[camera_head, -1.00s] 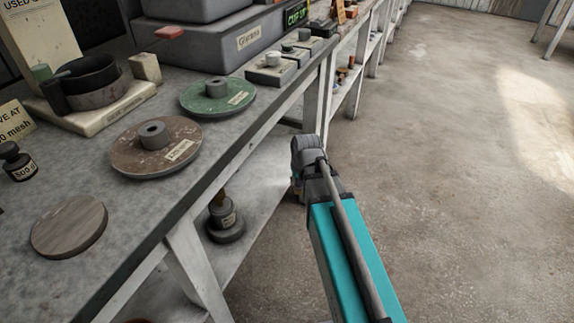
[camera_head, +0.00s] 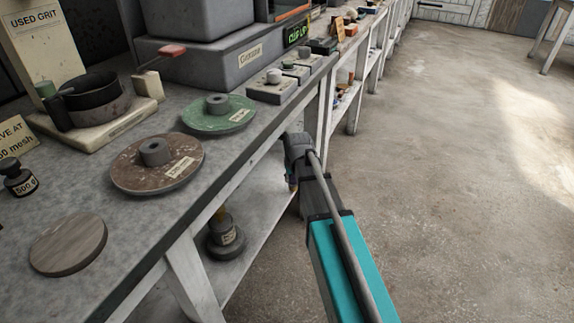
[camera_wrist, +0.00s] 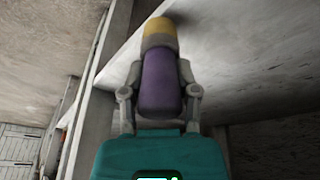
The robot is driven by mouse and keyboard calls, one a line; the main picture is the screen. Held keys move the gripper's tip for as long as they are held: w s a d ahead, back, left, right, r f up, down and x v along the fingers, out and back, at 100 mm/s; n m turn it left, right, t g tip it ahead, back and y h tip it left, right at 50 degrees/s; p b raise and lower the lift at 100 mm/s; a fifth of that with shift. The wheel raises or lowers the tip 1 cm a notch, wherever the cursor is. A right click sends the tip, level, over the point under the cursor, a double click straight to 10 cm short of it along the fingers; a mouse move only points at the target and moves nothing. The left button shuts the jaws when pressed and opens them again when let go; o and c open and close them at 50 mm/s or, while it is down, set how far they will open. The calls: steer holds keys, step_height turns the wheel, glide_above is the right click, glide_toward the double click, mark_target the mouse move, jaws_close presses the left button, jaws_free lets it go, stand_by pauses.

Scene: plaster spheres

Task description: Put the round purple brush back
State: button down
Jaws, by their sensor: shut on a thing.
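The purple brush (camera_wrist: 161,84) is between the two fingers of my gripper (camera_wrist: 160,101) in the wrist view. Its body is rounded and purple, with a yellow end (camera_wrist: 160,33) pointing away from my wrist. My gripper is shut on it. The yellow end is near a pale shelf surface, and I cannot tell whether they touch. In the head view, my gripper is beside the bench's front edge, below the top; my own wrist hides most of it and the brush.
The grey bench top (camera_head: 110,215) holds a brown disc (camera_head: 157,177), a green disc (camera_head: 218,123) and a plain round disc (camera_head: 69,245). A lower shelf (camera_head: 262,205) carries a dark weight (camera_head: 226,240). Bench legs stand close by.

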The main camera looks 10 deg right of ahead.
steer(key=w, duration=0.5)
steer(key=shift+a, duration=0.1)
steer(key=shift+w, duration=0.1)
steer(key=w, duration=0.3)
steer(key=shift+w+a, duration=0.1)
steer(key=shift+w, duration=0.25)
steer(key=shift+w+f+b, duration=0.1)
steer(key=shift+f+b, duration=0.7)
steer(key=shift+f, duration=0.05)
steer(key=shift+f, duration=0.1)
steer(key=shift+c, duration=1.8)
jaws_free()
steer(key=shift+r, duration=0.25)
